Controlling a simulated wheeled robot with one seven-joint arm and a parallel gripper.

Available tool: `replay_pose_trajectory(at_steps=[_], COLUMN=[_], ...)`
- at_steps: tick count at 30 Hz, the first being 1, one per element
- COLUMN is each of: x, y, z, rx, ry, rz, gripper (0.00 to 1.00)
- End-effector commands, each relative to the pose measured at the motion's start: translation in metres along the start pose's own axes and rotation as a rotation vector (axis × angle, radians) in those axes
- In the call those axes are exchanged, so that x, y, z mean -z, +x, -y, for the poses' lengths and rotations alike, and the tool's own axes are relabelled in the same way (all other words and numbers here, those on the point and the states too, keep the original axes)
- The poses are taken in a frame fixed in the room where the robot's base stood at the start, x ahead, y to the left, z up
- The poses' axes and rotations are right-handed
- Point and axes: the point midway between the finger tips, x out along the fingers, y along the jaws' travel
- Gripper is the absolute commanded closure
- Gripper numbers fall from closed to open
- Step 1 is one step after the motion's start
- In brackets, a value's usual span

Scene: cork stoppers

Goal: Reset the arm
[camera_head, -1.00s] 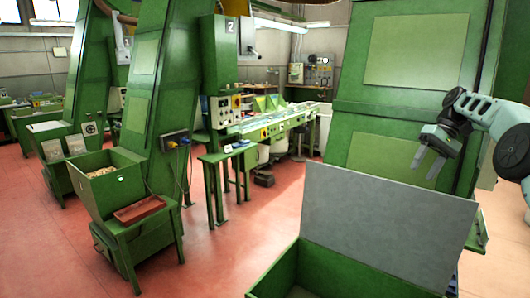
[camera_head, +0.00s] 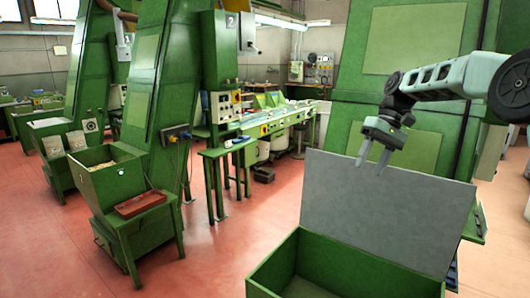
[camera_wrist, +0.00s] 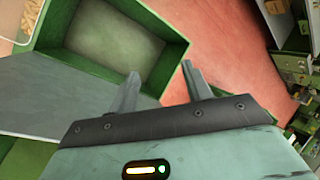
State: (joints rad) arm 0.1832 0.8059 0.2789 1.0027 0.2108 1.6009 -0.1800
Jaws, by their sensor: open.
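My gripper (camera_head: 373,154) is open and empty, raised in the air at the right of the head view. It is in front of a tall green machine and above the upright grey panel (camera_head: 385,205) at the back of a green bin (camera_head: 345,275). In the wrist view my gripper's two fingers (camera_wrist: 160,88) are spread apart with nothing between them. Beyond them the green bin (camera_wrist: 172,45) is seen from above, and the part of its floor that shows looks bare.
A green hopper with corks (camera_head: 107,170) and a reddish tray (camera_head: 140,204) stand at the left. A green workbench line (camera_head: 270,122) runs at the back. Red floor (camera_head: 235,240) is free between the hopper and the bin.

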Motion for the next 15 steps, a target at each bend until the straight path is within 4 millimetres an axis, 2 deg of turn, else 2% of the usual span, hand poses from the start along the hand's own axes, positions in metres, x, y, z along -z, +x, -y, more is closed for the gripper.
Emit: replay_pose_trajectory(at_steps=[1, 6, 8, 12, 15], x=[-0.007, -0.047, -0.066, -0.121, -0.165], y=[0.022, 0.085, 0.108, 0.164, 0.203], z=[0.024, 0.09, 0.109, 0.139, 0.149], rx=[-0.022, -0.103, -0.132, -0.201, -0.252], ry=[-0.03, -0.114, -0.145, -0.218, -0.272], rz=[0.007, 0.01, 0.009, 0.002, -0.008], gripper=[0.51, 0.51, 0.51, 0.51, 0.51])
